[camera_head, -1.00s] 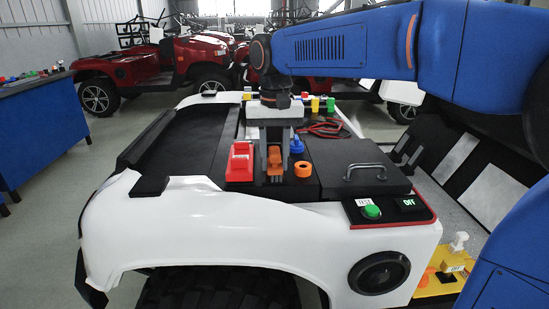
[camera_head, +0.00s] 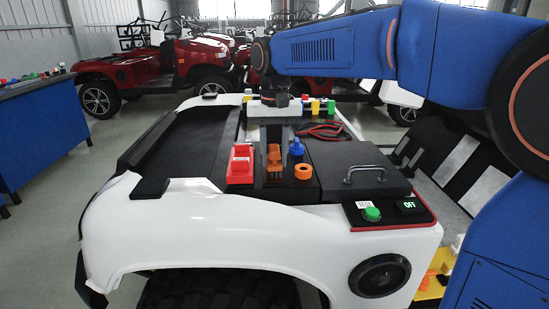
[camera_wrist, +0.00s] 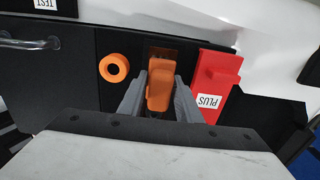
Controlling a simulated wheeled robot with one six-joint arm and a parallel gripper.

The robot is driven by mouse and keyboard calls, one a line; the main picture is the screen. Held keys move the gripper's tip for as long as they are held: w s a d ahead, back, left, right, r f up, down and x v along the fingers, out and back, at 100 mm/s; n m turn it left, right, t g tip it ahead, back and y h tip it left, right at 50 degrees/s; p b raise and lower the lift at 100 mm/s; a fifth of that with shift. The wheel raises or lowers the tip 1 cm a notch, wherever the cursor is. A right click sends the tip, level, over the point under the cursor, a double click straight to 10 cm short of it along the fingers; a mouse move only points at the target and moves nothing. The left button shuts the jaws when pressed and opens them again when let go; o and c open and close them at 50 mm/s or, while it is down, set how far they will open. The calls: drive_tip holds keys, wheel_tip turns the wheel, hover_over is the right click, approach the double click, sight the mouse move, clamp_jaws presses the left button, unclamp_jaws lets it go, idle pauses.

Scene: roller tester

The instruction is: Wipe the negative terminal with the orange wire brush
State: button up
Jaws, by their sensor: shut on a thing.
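The orange wire brush (camera_head: 274,157) is between the fingers of my gripper (camera_wrist: 153,98), which is shut on it. It points down at the black deck between the red PLUS cover and an orange ring. A brownish patch (camera_wrist: 161,53) shows at the brush's far end in the wrist view. I cannot tell whether this is bristles or a surface under them, nor whether they touch. The orange ring (camera_head: 303,171) also shows in the wrist view (camera_wrist: 115,68), apart from the brush. No negative terminal is clearly marked; the brush and fingers hide part of the deck.
The red PLUS cover (camera_head: 240,164) stands close beside my gripper. A blue knobbed piece (camera_head: 296,147) is on its other side. A black lid with a handle (camera_head: 363,173) lies to the right. Several coloured pieces and red cable (camera_head: 325,130) are behind.

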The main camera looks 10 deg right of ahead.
sight(275, 167)
drive_tip(key=shift+s+a+r, duration=0.1)
drive_tip(key=shift+s, duration=1.4)
drive_tip(key=shift+w, duration=1.6)
drive_tip(key=shift+s, duration=0.15)
drive_tip(key=shift+s+f, duration=0.2)
drive_tip(key=shift+s, duration=0.55)
drive_tip(key=shift+s, duration=0.7)
drive_tip(key=shift+w+r, duration=0.2)
drive_tip(key=shift+w, duration=0.65)
drive_tip(key=shift+w, duration=0.1)
